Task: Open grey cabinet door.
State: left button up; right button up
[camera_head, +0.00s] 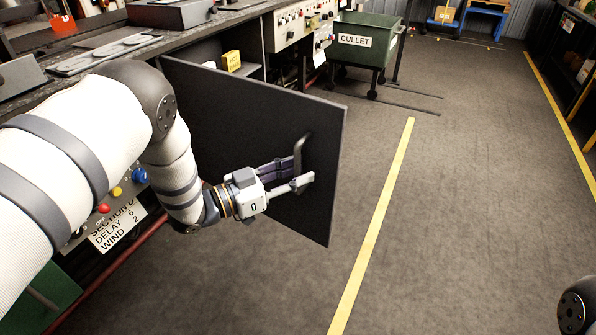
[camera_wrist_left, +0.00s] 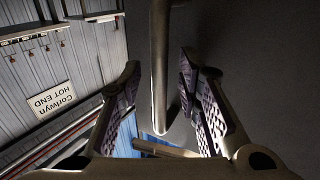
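The dark grey cabinet door (camera_head: 245,115) stands swung out from the bench front, with the cabinet's inside showing behind its top edge. Its grey bar handle (camera_head: 299,155) is near the door's outer edge. My left gripper (camera_head: 297,174) is at the lower part of the handle. In the left wrist view, the handle (camera_wrist_left: 159,70) runs between the two fingers of my left gripper (camera_wrist_left: 160,75). The fingers are apart, with gaps on both sides of the bar. My right gripper is out of view.
A yellow box (camera_head: 231,60) sits inside the cabinet. A green cullet bin (camera_head: 360,43) on wheels stands beyond the door. The floor right of the door is clear, with a yellow line (camera_head: 377,220). A control panel (camera_head: 110,205) is below the bench at left.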

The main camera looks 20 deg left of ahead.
pick_arm(q)
jog(key=v, duration=1.1)
jog(key=shift+s, duration=0.15)
jog(key=shift+a, duration=0.15)
jog(key=s+d+f+n+g+y+p, duration=0.1)
jog(key=s+f+n+g+y+p, duration=0.45)
jog(key=s+f+y, duration=0.45)
jog(key=s+d+n+g+y+p, duration=0.1)
jog(key=s+g, duration=0.9)
jog(key=s, duration=2.2)
jog(key=shift+s+n+y+p, duration=0.2)
jog(key=shift+n+y+p, duration=0.3)
jog(key=shift+n+p, duration=0.45)
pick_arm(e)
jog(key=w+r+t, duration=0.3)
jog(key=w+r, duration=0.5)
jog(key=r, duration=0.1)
pick_arm(q)
jog(key=shift+w, duration=0.1)
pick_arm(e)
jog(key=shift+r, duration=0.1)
